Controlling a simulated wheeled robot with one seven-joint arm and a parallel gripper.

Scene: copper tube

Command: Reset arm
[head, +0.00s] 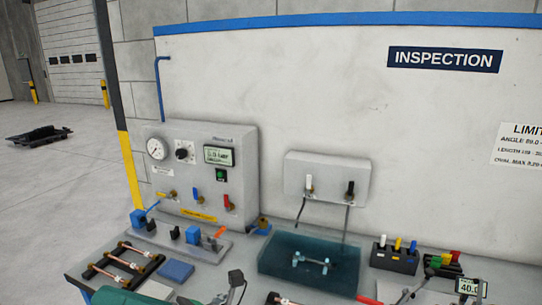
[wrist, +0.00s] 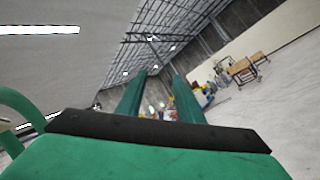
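My gripper (wrist: 160,84) shows in the wrist view as two green fingers standing apart above a black palm edge. The gap between them is clear, with only far background seen through it, so it is open and empty. The wrist camera looks out over the hall at a tilt, with roof trusses above. In the head view a green part of my arm shows at the bottom left edge; the fingers cannot be made out there.
The bench holds a grey gauge panel (head: 196,148), a rack with copper tubes (head: 124,263), a blue water tank (head: 283,263) and a black holder (head: 394,259) with coloured handles. A wall with an inspection sign (head: 444,59) stands behind. Wooden tables (wrist: 246,67) stand far off.

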